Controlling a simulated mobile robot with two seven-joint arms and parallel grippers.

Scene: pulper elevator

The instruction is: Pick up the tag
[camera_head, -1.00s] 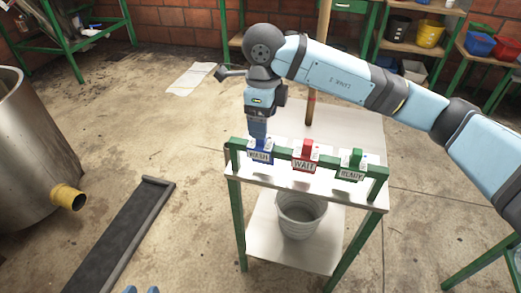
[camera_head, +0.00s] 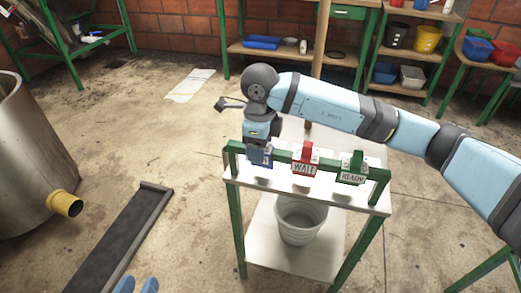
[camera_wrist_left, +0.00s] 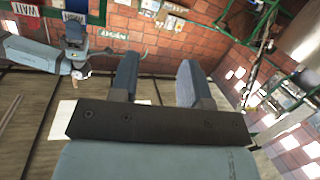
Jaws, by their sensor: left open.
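Three tags hang on the green rail of a small table: a blue tag (camera_head: 267,159) at the left, a red WAIT tag (camera_head: 304,168) in the middle and a green READY tag (camera_head: 352,173) at the right. My right gripper (camera_head: 259,157) points down at the blue tag and covers most of it, lettering included. Whether its fingers are closed on the tag is hidden. My left gripper (camera_head: 137,286) shows only its blue fingertips at the bottom edge, well away from the tags. In the left wrist view it (camera_wrist_left: 157,80) is open and empty.
A grey bucket (camera_head: 298,222) stands on the table's lower shelf. A steel drum (camera_head: 28,160) with a yellow spout (camera_head: 65,203) and a dark channel (camera_head: 122,238) lie to the left. Shelves with bins (camera_head: 430,34) line the back wall. Bare floor lies between channel and table.

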